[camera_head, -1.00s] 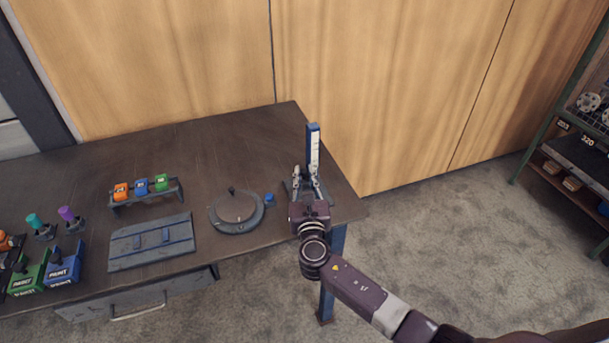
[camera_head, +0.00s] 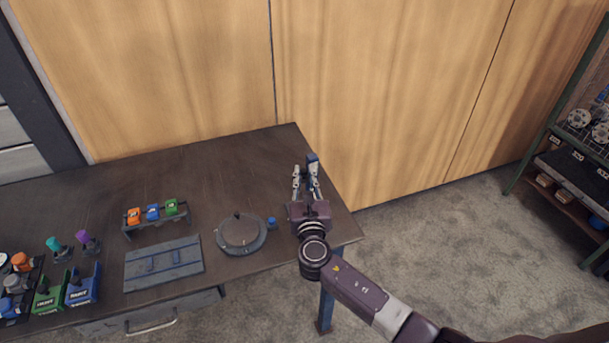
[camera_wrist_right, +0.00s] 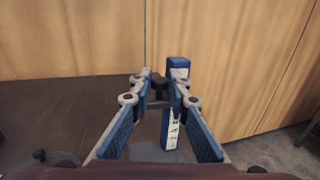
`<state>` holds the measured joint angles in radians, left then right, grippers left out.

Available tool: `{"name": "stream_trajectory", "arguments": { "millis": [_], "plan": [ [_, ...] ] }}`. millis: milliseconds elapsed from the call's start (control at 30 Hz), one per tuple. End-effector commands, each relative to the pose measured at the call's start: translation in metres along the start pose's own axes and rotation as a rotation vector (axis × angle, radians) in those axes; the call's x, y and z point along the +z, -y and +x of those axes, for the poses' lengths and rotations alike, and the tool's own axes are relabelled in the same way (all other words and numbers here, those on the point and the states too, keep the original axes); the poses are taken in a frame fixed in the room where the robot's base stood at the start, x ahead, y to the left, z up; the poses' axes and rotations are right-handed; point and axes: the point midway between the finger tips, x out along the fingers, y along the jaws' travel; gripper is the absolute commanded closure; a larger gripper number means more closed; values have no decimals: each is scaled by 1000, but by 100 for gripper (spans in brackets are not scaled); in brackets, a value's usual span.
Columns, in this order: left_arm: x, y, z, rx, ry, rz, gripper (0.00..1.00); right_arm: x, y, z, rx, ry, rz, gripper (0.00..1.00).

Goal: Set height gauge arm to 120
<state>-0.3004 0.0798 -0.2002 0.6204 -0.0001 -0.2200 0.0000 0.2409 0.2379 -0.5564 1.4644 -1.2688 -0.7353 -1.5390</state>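The height gauge (camera_head: 313,160) stands upright near the right end of the workbench, a blue column with a white numbered scale. The scale reading is too small to tell. My left gripper is out of view.
The dark workbench (camera_head: 230,160) carries a round plate (camera_head: 241,233), a small blue knob (camera_head: 273,223), a grey flat case (camera_head: 163,263), a rack with coloured blocks (camera_head: 153,213) and coloured bins (camera_head: 82,284) at left. A wooden wall (camera_head: 390,90) stands behind. The bench's back middle is clear.

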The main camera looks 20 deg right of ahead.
Motion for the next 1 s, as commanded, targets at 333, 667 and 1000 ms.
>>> {"name": "stream_trajectory", "arguments": {
  "millis": [333, 667, 1000],
  "plan": [
    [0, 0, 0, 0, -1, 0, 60, -1, 0, 0, 0, -2, -1, 66],
    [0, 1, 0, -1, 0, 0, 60, -2, 0, -25, 1, -3, -1, 66],
    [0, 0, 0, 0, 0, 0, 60, -2, 0, -95, 2, -4, 0, 66]
  ]
}}
